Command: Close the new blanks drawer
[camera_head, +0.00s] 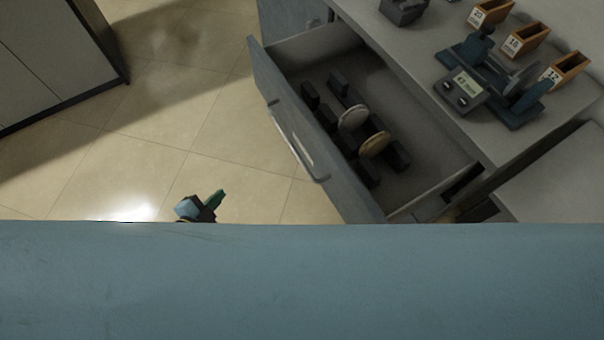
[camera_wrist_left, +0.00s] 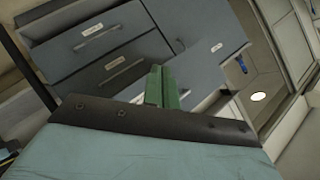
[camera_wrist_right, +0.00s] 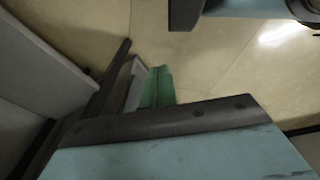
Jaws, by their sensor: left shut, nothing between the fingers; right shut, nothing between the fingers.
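A grey-blue drawer (camera_head: 282,122) stands open from the cabinet in the head view, with a bar handle (camera_head: 298,150) on its front. Inside lie several dark blocks and two round discs (camera_head: 352,117), one pale and one tan. My left gripper (camera_head: 217,199) is shut and empty, over the floor to the left of the drawer front and apart from it. Its green fingers show in the left wrist view (camera_wrist_left: 160,88), before labelled drawer fronts. My right gripper's green fingers (camera_wrist_right: 158,88) are shut and empty over floor in the right wrist view. The label wording is too small to read.
The countertop (camera_head: 430,50) holds a dark machine (camera_head: 485,85) and several small numbered orange bins (camera_head: 527,40). A grey cabinet (camera_head: 50,55) stands at the upper left. Tiled floor (camera_head: 150,130) lies clear between them. My blue arm covers the bottom of the head view.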

